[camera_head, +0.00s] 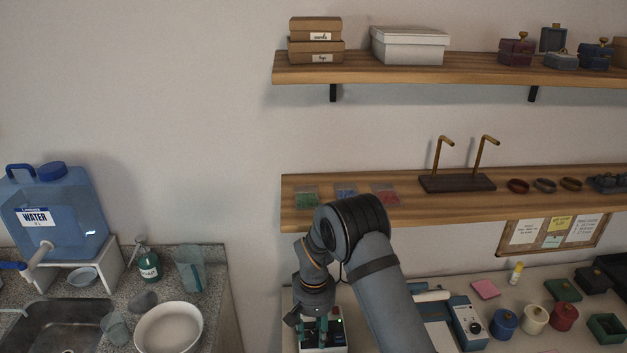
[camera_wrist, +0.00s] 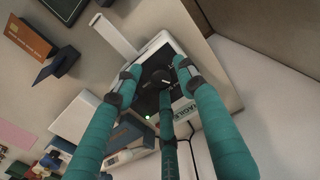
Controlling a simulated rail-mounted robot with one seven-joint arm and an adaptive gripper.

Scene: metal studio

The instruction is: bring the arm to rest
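My gripper (camera_head: 317,330) is low at the bottom of the head view, over a white device (camera_head: 339,341) with a small green light. In the wrist view my gripper (camera_wrist: 158,78) shows teal fingers with their tips spread apart. The white device (camera_wrist: 160,45) with a dark top lies beyond the tips. No held object is clear between the fingers. A round dark shape sits near the middle fingertip; I cannot tell whether any finger touches the device.
Beside my arm on the bench stand a blue-and-white device (camera_head: 468,322), coloured pots (camera_head: 534,319) and a pink pad (camera_head: 485,289). A water jug (camera_head: 60,210) and sink (camera_head: 62,325) are left. The wall at upper left is bare.

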